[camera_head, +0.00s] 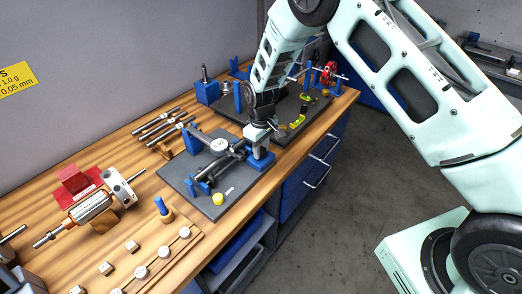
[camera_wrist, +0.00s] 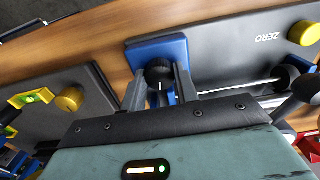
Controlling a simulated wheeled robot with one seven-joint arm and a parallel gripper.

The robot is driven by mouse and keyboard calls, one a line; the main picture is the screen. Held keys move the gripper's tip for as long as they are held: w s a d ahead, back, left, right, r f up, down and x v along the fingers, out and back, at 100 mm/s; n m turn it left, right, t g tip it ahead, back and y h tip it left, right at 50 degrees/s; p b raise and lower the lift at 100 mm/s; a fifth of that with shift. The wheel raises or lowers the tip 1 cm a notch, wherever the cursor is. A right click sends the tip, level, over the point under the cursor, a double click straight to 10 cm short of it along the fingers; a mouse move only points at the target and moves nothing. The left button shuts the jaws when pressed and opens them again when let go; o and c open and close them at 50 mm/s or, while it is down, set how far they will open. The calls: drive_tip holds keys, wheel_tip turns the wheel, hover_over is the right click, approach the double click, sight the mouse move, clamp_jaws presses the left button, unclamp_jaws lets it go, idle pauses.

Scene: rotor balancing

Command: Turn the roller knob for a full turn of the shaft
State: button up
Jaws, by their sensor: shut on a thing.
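In the wrist view a black round knob (camera_wrist: 160,75) with a pale mark sits between the two fingers of my gripper (camera_wrist: 160,88), in front of a blue block (camera_wrist: 150,50). My gripper is shut on the knob. In the head view my gripper (camera_head: 262,140) reaches down to the right end of a grey plate (camera_head: 180,172) that carries a dial gauge (camera_head: 218,146) and a dark shaft on blue supports; the knob is hidden there. In the wrist view a thin bright shaft (camera_wrist: 240,88) runs right from beside the gripper.
A second grey plate (camera_head: 290,112) with a yellow-green level (camera_head: 298,120) and a red wheel (camera_head: 329,74) stands behind. Several weights sit on a wooden rack (camera_head: 165,252). The floor (camera_head: 325,235) right of the bench is clear.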

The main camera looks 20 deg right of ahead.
drive_tip(key=m+b, duration=0.1)
drive_tip(key=m, duration=0.2)
drive_tip(key=shift+b, duration=0.35)
drive_tip(key=shift+m+b, duration=0.5)
drive_tip(key=shift+m, duration=1.3)
drive_tip(key=o, duration=1)
drive_tip(key=shift+c, duration=0.2)
wheel_tip(320, 180, up, 18)
drive_tip(key=b, duration=0.4)
drive_tip(key=shift+f, duration=0.2)
